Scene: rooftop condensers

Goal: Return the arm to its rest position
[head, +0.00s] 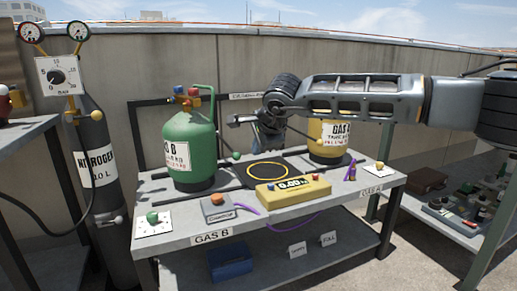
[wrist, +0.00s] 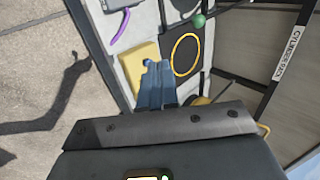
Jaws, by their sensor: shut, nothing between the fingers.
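My arm reaches in from the right of the head view, above the table (head: 190,222), and bends down at its elbow near the middle. The wrist end hangs behind the table's middle, between the green and yellow cylinders, and is partly hidden there. In the wrist view my gripper (wrist: 157,64) shows blue fingers, shut together with nothing between them. Beyond the fingers are the yellow display box (wrist: 143,62) and the black pad with a yellow ring (wrist: 186,54). The fingers appear apart from both.
A green cylinder (head: 188,150) stands on the table's left and a yellow cylinder (head: 322,148) behind my forearm. The display box (head: 292,190) sits in front of the black pad (head: 240,180). A nitrogen cylinder (head: 92,135) is at left, a shelf (head: 455,232) at right, a wall (head: 240,65) behind.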

